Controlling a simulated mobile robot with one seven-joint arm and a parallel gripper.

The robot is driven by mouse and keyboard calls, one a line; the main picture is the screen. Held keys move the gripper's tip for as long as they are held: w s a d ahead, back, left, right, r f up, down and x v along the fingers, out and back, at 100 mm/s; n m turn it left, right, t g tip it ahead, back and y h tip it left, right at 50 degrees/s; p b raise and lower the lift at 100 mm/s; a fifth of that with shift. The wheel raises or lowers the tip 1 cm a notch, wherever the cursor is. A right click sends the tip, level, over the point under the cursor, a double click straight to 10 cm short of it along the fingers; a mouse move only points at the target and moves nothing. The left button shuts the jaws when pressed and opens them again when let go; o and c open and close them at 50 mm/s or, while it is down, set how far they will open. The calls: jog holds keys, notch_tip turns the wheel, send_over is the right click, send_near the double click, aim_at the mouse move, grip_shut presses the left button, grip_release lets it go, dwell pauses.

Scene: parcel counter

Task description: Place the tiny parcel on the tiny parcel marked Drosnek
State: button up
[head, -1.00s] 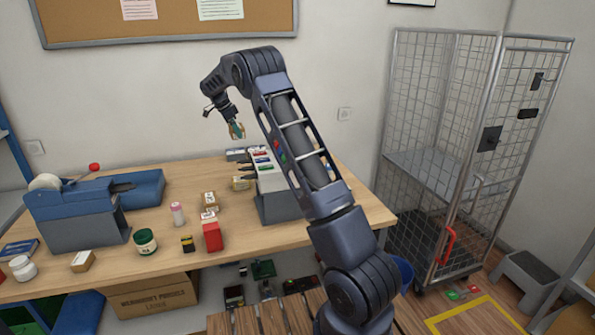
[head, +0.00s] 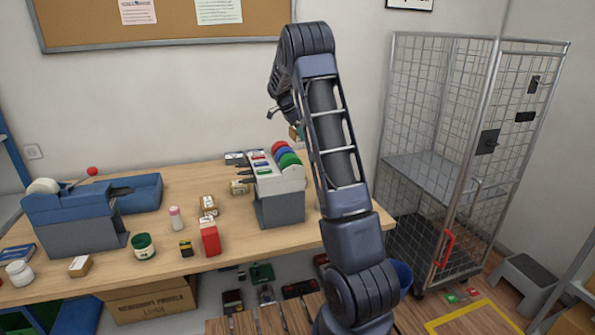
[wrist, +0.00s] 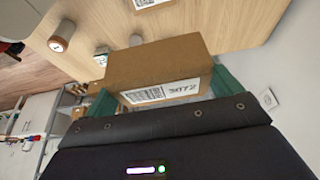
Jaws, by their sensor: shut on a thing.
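My gripper (wrist: 163,88) is shut on a small brown cardboard parcel (wrist: 155,72), with a green finger at each end of it. The parcel has a white label with a barcode and writing facing the wrist camera. In the head view the held parcel (head: 294,132) shows only as a small brown patch above the tape dispenser; my arm hides most of the gripper. Other small brown parcels stand on the counter: one near the middle (head: 208,202), one beside the dispenser (head: 238,187), and one at the front left (head: 79,266). I cannot read the name Drosnek on any.
A grey dispenser (head: 281,209) with coloured rolls stands on the counter (head: 150,237). A red box (head: 210,239), a green jar (head: 143,246) and a pink-and-white bottle (head: 176,218) stand to its left. A mesh cage trolley (head: 440,167) is at the right.

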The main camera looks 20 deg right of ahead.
notch_tip(320, 180, down, 18)
jog(key=shift+r, duration=0.25)
dwell(0.3)
jog(key=shift+f, duration=0.1)
jog(key=o, duration=0.8)
jog(key=v, duration=1.2)
jog(key=s+a+r+n+t+y, duration=0.1)
jog(key=s+r+n, duration=0.3)
jog(key=s+r, duration=0.6)
jog(key=s+a+r+n+t+y, duration=0.15)
jog(key=s+r+n, duration=0.4)
jog(key=s, duration=0.85)
jog(key=s+a+n, duration=0.1)
jog(key=s+n, duration=0.1)
jog(key=s, duration=0.7)
jog(key=s+a+n+t+y, duration=0.1)
jog(key=s+n, duration=0.2)
jog(key=s, duration=0.6)
jog(key=s+a+n+t+y, duration=0.1)
jog(key=s+n, duration=0.2)
jog(key=s, duration=0.7)
jog(key=shift+s+f+n, duration=0.1)
jog(key=shift+f+n, duration=0.1)
jog(key=shift+n, duration=0.05)
